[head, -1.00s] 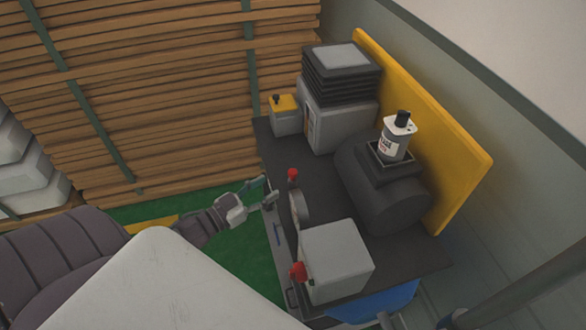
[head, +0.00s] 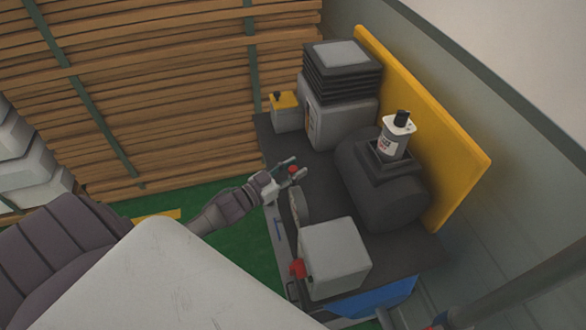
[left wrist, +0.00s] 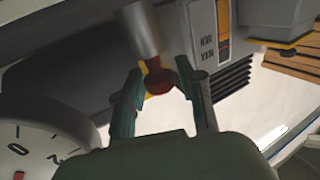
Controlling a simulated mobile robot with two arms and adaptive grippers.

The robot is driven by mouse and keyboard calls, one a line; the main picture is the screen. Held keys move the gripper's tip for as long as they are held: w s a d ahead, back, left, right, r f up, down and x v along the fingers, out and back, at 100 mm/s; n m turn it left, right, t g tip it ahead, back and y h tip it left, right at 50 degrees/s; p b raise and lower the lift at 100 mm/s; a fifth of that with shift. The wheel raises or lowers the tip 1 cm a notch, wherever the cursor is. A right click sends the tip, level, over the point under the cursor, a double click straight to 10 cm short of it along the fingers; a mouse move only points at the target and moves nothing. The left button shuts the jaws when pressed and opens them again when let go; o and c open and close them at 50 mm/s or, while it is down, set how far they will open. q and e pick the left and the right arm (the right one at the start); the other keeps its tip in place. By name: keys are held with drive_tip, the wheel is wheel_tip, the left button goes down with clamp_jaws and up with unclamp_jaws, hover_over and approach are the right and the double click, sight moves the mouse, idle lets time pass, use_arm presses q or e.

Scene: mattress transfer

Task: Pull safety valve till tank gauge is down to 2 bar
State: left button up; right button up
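The red knob of the safety valve (head: 292,169) stands at the left edge of the dark bench. My left gripper (head: 295,167) is at this knob. In the left wrist view the red knob (left wrist: 158,82) sits below a grey metal cylinder, between the two green fingers of my left gripper (left wrist: 160,72). The fingers are apart, with gaps beside the knob. The tank gauge (head: 301,204) is nearly edge-on in the head view. In the left wrist view part of the white gauge dial (left wrist: 40,143) shows a 0 and a 2; its reading is unclear. My right gripper is out of view.
A grey box (head: 337,257) with a red knob (head: 298,268) stands at the bench's near end. A dark tank (head: 385,190) carries a white bottle (head: 396,138). A yellow board (head: 440,135) stands behind. Stacked planks (head: 180,90) fill the back left.

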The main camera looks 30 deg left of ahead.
use_arm(q)
clamp_jaws()
drive_tip(key=shift+r+p, duration=0.85)
drive_tip(key=shift+r, duration=0.05)
drive_tip(key=shift+f, duration=0.1)
drive_tip(key=shift+o, duration=2)
unclamp_jaws()
drive_tip(key=v, duration=1.2)
